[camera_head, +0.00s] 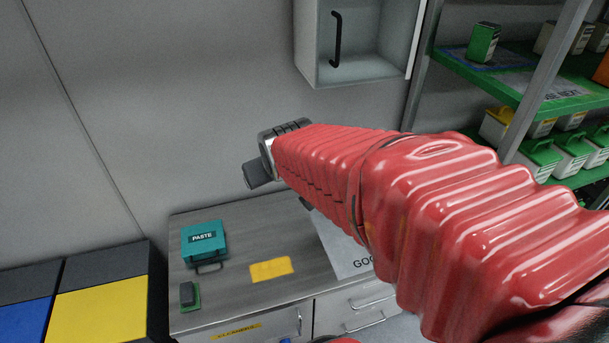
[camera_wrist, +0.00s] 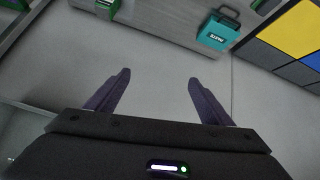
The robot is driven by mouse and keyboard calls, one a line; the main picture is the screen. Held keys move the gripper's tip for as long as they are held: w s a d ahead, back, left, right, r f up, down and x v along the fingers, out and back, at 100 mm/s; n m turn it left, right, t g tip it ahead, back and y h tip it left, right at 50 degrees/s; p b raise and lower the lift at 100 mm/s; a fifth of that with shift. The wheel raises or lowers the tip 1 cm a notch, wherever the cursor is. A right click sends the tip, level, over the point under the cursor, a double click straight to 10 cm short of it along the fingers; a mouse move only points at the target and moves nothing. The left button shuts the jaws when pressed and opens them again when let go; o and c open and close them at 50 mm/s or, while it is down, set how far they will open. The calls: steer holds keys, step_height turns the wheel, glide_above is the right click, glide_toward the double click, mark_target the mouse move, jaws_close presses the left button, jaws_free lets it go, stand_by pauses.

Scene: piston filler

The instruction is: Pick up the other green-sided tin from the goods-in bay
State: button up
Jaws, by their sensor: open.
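My gripper (camera_head: 258,174) is at the end of my red sleeved arm, raised above the back of the bench, in front of the grey wall. In the wrist view its two dark fingers (camera_wrist: 157,90) are apart with nothing between them. A small green-sided thing with a pale label (camera_wrist: 108,8) is at the top edge of that view, cut off; it may be a tin. The pale sheet lettered "GOO" (camera_head: 345,255) on the bench is partly behind my arm, and what stands there is hidden. Another green-sided tin (camera_head: 484,42) stands on the upper shelf at right.
A teal PASTE box (camera_head: 204,244) sits on the bench (camera_head: 235,290) near a yellow label (camera_head: 271,269). A small dark block on a green base (camera_head: 188,295) is at the front left. A wall cabinet (camera_head: 357,72) hangs above. The green-shelved rack (camera_head: 520,90) stands at right.

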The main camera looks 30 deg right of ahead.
steer(key=w+d+f+t+h, duration=0.1)
steer(key=w+d+f+t, duration=0.1)
steer(key=w+d+f, duration=0.7)
steer(key=w+d+f+t+h, duration=0.15)
steer(key=w+d+f, duration=0.4)
steer(key=d, duration=0.65)
steer(key=s+d+f+t, duration=0.2)
steer(key=s+f, duration=0.1)
steer(key=f, duration=0.4)
steer(key=s+d+f+m+t, duration=0.1)
steer(key=s+d+f, duration=0.2)
steer(key=f, duration=0.4)
steer(key=s+d+f+m+t, duration=0.1)
steer(key=s+d+f+t, duration=0.1)
steer(key=s+f, duration=0.3)
step_height(320, 180, down, 2)
steer(key=shift+d+f+t, duration=0.25)
steer(key=shift+d+t, duration=0.1)
steer(key=shift+d, duration=0.35)
steer(key=x, duration=0.8)
steer(key=shift+w+d, duration=0.15)
steer(key=shift+w, duration=0.15)
